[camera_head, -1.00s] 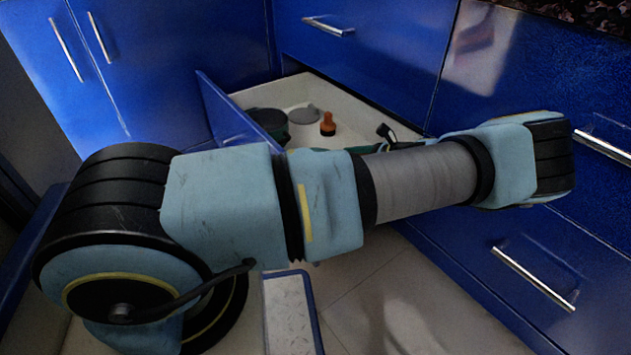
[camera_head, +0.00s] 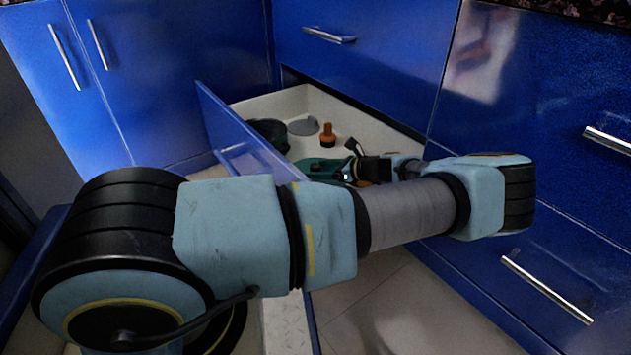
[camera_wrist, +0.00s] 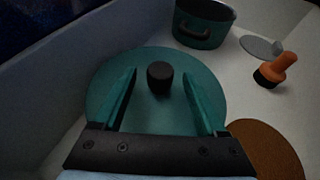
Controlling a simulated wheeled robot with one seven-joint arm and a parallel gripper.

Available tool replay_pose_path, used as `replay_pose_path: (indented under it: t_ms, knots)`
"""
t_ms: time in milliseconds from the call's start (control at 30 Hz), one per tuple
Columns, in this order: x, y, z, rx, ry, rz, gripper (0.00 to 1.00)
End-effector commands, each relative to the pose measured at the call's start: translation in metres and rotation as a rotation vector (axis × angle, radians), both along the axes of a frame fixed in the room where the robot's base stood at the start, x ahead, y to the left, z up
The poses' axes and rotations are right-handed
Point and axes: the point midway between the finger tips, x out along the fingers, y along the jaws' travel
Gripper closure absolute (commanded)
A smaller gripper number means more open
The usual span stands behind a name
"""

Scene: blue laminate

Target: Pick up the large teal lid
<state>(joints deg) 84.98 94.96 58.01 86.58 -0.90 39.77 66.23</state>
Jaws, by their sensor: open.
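The large teal lid (camera_wrist: 152,88) lies in the open drawer in the wrist view, round and flat with a dark knob (camera_wrist: 160,76) at its middle. My gripper (camera_wrist: 160,80) is open above the lid, its two teal fingers on either side of the knob with space between. I cannot tell how far the fingertips are above the lid. In the head view my gripper (camera_head: 332,169) is inside the drawer, partly hidden by my arm; the lid is hard to tell from the gripper there.
The open drawer (camera_head: 240,140) also holds a teal pot (camera_wrist: 204,24), a grey disc (camera_wrist: 260,47), an orange-handled tool (camera_wrist: 278,70) and a brown round thing (camera_wrist: 264,148) close to the lid's right. A pale drawer wall (camera_wrist: 75,85) runs along the left.

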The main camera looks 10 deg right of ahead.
Motion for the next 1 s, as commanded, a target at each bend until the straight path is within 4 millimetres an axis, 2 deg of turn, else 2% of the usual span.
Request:
replay_pose_path:
  t_ms: [233, 900, 1000]
  knots:
    - [0.0024, 0.0022, -0.0010, -0.001, 0.000, -0.002, 0.26]
    - [0.0023, 0.0020, -0.0010, -0.001, 0.000, -0.001, 1.00]
    - [0.0023, 0.0020, -0.0010, -0.001, 0.000, -0.001, 1.00]
